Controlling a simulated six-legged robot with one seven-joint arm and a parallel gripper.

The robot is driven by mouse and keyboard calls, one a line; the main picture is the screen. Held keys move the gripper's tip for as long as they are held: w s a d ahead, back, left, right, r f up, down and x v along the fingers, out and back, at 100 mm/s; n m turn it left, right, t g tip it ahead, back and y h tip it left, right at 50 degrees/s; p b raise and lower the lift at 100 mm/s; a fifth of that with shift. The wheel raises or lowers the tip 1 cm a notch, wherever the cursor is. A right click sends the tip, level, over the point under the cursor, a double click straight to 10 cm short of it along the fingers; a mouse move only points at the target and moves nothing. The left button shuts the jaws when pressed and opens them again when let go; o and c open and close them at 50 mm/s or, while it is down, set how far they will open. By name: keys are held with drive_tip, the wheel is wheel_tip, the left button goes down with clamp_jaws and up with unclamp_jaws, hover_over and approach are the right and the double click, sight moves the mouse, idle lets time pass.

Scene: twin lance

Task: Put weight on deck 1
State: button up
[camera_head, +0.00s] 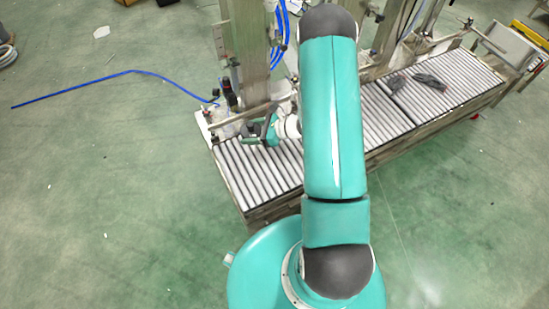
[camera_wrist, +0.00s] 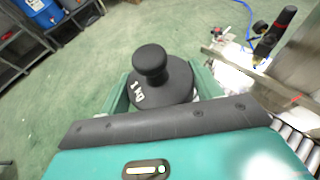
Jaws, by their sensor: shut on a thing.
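A black weight (camera_wrist: 165,88) with a round knob on top and a white "1 KG" mark is in the wrist view. My gripper (camera_wrist: 160,94) is shut on it, with a green finger on each side. The underside of the weight is hidden. In the head view my gripper (camera_head: 256,136) is over the left end of a roller conveyor (camera_head: 262,172); the weight is too small there to make out clearly. No label reading deck 1 shows, so I cannot tell which surface bears that name.
Metal posts (camera_head: 243,45) stand behind the conveyor's left end. Dark items (camera_head: 430,80) lie on its right part. A blue hose (camera_head: 130,73) crosses the green floor at the left. My own arm hides the conveyor's middle. The left end's front rollers look bare.

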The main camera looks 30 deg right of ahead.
drive_tip(key=s+d+f+m+t+h, duration=0.1)
drive_tip(key=s+d+f, duration=0.4)
drive_tip(key=d+f, duration=0.4)
drive_tip(key=s+d+f+m+t, duration=0.1)
drive_tip(key=s+d+f, duration=0.3)
drive_tip(key=d+f, duration=0.5)
hover_over(267, 177)
drive_tip(key=f, duration=1.2)
drive_tip(key=shift+s+d, duration=0.1)
drive_tip(key=shift+d, duration=0.15)
drive_tip(key=shift+a+f, duration=0.2)
drive_tip(key=shift+f, duration=1.55)
drive_tip(key=shift+f, duration=0.1)
drive_tip(key=o, duration=1.8)
drive_tip(key=shift+c, duration=0.2)
